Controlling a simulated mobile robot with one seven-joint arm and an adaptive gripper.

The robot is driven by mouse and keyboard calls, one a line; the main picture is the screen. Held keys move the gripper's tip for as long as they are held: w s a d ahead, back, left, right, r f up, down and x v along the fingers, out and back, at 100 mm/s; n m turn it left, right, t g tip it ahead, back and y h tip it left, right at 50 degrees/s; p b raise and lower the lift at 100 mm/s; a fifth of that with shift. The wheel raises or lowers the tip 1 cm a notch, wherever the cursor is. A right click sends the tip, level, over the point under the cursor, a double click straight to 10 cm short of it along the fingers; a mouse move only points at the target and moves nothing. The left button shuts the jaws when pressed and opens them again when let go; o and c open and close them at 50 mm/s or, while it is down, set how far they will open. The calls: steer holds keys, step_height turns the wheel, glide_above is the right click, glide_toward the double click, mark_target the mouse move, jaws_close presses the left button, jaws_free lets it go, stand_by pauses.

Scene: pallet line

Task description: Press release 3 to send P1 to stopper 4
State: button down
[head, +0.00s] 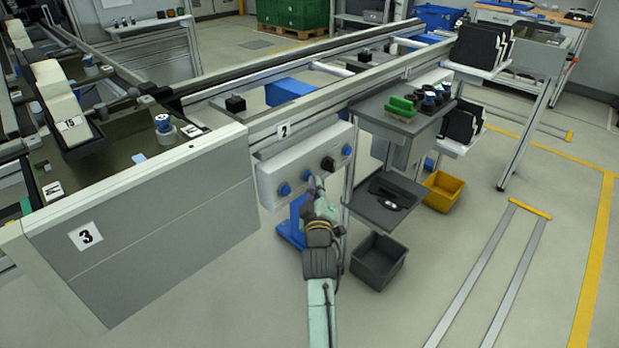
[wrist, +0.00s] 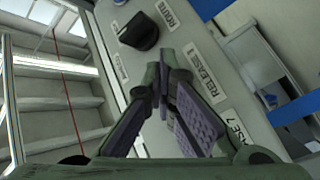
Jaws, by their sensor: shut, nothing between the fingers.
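A pale control box (head: 268,178) hangs on the conveyor's side under sign 2. It carries blue buttons, including one at the left (head: 283,189) and one at the right (head: 347,150), and a black knob (head: 328,164). My gripper (head: 317,182) is shut and empty, its tips at the box face just left of and below the knob. In the wrist view the shut fingertips (wrist: 170,62) are beside a label reading RELEASE (wrist: 200,72); its number is unclear. The fingers hide any button there, and I cannot tell whether they touch. I cannot make out which pallet is P1.
Sign 3 (head: 85,236) is on the grey conveyor panel at the left. Pallets with parts stand on the line above it. Right of the box are a grey shelf (head: 385,205), a dark bin (head: 378,262) and a yellow bin (head: 443,191).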

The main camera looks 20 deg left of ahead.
stand_by(0.7)
steer(key=shift+s+d, duration=0.3)
steer(key=shift+d, duration=0.4)
